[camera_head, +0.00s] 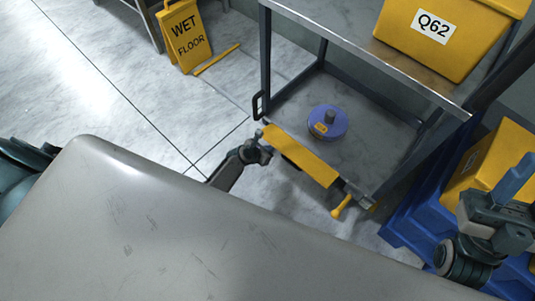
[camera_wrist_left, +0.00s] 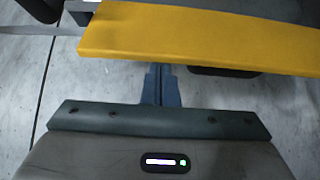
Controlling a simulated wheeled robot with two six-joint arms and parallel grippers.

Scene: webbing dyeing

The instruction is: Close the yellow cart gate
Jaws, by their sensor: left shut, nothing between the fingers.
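The yellow cart gate (camera_head: 303,157) is a flat bar across the near side of the cart's lower shelf, slanting down to the right. In the left wrist view the gate (camera_wrist_left: 205,36) spans the upper part of the picture. My left gripper (camera_head: 264,150) is at the gate's left end. Its shut, empty fingers (camera_wrist_left: 160,84) point at the gate's near edge; I cannot tell whether they touch it. A yellow handle (camera_head: 342,206) shows by the gate's right end. My right gripper (camera_head: 513,180) is at the far right, away from the gate; its jaw opening is unclear.
A purple round object (camera_head: 328,122) sits on the cart's lower shelf (camera_head: 370,135). A yellow bin marked Q62 (camera_head: 450,50) stands on the top shelf. A wet floor sign (camera_head: 184,38) stands upper left. Floor left of the cart is mostly clear.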

